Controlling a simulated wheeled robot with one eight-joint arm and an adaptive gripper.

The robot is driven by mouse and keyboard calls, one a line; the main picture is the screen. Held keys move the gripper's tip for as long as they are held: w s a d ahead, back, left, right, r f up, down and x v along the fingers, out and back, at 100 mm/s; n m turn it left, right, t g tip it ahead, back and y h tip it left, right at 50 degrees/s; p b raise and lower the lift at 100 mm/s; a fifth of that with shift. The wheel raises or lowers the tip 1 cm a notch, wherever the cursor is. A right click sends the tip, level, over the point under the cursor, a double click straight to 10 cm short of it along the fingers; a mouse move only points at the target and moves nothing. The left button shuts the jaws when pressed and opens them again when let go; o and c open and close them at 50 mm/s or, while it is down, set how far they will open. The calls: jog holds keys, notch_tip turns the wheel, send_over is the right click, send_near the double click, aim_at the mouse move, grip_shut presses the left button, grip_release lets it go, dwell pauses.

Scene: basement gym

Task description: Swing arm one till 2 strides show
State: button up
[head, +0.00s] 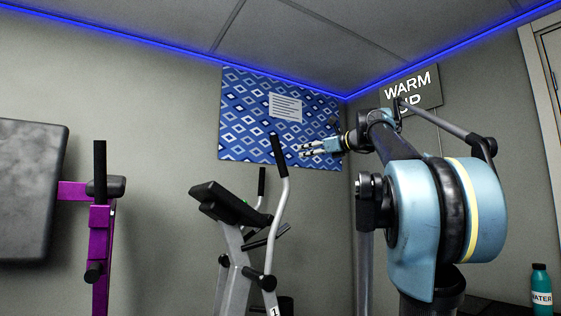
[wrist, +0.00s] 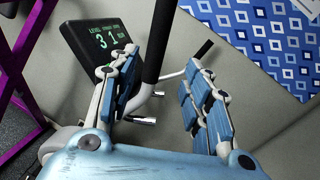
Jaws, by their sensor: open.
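The elliptical trainer stands in the middle of the head view. Its near swing arm (head: 282,190), marked 1 low down, has a black grip (head: 277,145) on top and leans slightly. In the wrist view this grip (wrist: 158,40) shows between my finger lines, with the grey bar below. My gripper (head: 303,150) is open and empty, just right of the grip in the head view; it also shows in the wrist view (wrist: 160,60). I see no contact.
The second swing arm (head: 262,182) stands behind. A purple-framed machine (head: 98,240) with a grey pad is at the left. A blue patterned board (head: 245,115) hangs on the wall behind. A water bottle (head: 541,288) stands at the far right.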

aim_at(279, 156)
jog(key=x, duration=1.6)
jog(key=shift+w+a+f, duration=0.15)
jog(key=shift+w+a, duration=0.05)
jog(key=shift+a, duration=0.1)
